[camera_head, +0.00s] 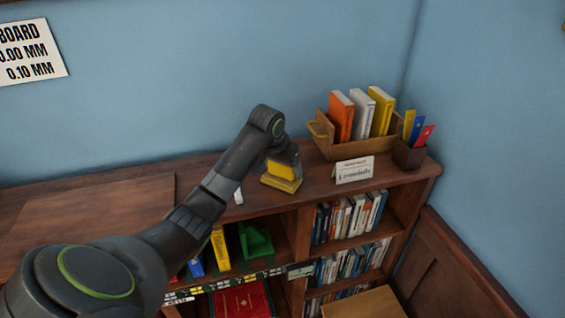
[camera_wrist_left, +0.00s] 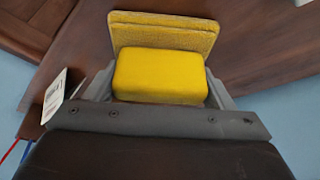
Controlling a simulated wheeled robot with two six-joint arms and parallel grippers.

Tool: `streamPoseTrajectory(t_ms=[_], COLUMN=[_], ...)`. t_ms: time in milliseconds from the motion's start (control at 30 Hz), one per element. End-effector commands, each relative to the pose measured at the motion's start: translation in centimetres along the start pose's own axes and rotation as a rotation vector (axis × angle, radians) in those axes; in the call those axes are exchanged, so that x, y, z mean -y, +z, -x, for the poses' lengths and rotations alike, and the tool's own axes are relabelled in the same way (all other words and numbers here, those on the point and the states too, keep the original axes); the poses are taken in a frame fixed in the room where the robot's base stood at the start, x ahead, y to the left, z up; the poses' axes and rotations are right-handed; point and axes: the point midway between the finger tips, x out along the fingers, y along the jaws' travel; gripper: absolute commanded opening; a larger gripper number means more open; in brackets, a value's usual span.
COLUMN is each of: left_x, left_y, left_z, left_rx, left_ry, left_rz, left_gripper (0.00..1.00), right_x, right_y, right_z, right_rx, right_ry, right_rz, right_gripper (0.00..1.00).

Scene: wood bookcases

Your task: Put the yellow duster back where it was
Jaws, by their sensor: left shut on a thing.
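The yellow duster (camera_head: 281,183) has a block-shaped yellow grip over a wider, flat yellow pad. It is on or just above the top of the wooden bookcase (camera_head: 330,190); whether the pad touches the wood I cannot tell. My left gripper (camera_head: 284,163) reaches in from the left and is shut on the duster's grip. In the left wrist view the yellow duster (camera_wrist_left: 162,75) sits between the fingers, with its pad showing beyond the grip. My right gripper is not in view.
A wooden book holder (camera_head: 355,147) with several books stands right of the duster, behind a white card (camera_head: 354,170). A dark pen cup (camera_head: 408,155) stands near the right end. A small white piece (camera_head: 238,196) lies left of the duster. Shelves below hold books.

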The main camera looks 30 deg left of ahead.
Motion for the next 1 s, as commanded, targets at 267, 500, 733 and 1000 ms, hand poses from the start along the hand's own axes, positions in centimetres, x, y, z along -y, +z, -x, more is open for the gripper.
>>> streamPoseTrajectory(t_ms=[267, 500, 733, 1000], left_x=[0.0, 0.0, 0.0, 0.1], left_y=[0.1, 0.1, 0.0, -0.1], left_z=[-0.2, -0.2, -0.2, 2.6], left_rx=[-0.001, -0.001, -0.001, -0.008], left_ry=[0.0, 0.0, 0.0, -0.003], left_rz=[0.0, 0.0, 0.0, -0.002], left_gripper=[0.55, 0.98, 0.98, 0.98], right_x=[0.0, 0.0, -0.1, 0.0], right_y=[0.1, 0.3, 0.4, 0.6], right_z=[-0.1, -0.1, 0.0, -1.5], right_rx=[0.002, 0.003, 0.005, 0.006], right_ry=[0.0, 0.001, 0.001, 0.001], right_rz=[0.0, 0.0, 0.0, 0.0], right_gripper=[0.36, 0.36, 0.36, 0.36])
